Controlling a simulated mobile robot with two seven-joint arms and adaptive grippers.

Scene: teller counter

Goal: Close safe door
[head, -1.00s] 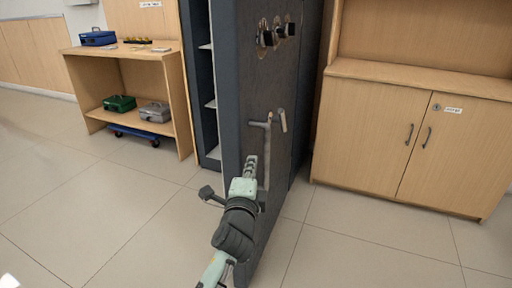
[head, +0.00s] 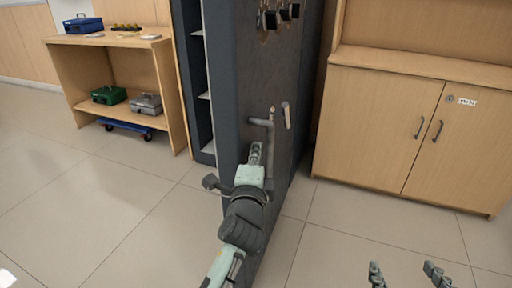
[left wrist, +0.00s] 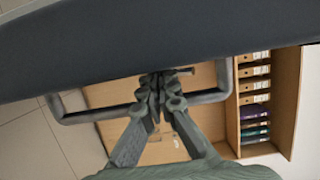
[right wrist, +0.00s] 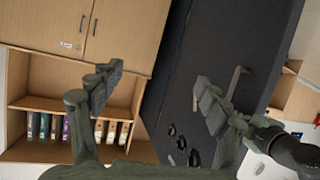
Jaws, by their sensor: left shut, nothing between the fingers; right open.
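The dark grey safe door (head: 255,75) stands open, its edge facing me in the head view. It also fills the top of the left wrist view (left wrist: 150,45) and the middle of the right wrist view (right wrist: 205,45). A grey bar handle (head: 271,130) is on its face, below several dark knobs (head: 280,14). My left gripper (head: 256,150) is shut and empty beside the door at the handle. In the left wrist view its fingertips (left wrist: 160,88) overlap the handle bar (left wrist: 208,96); contact is unclear. My right gripper (head: 405,272) is open and empty at lower right.
The safe interior with shelves (head: 203,95) shows left of the door. A wooden shelf unit (head: 110,45) with cash boxes stands further left. A wooden cabinet (head: 385,130) stands to the right. The tiled floor (head: 110,215) is clear at left.

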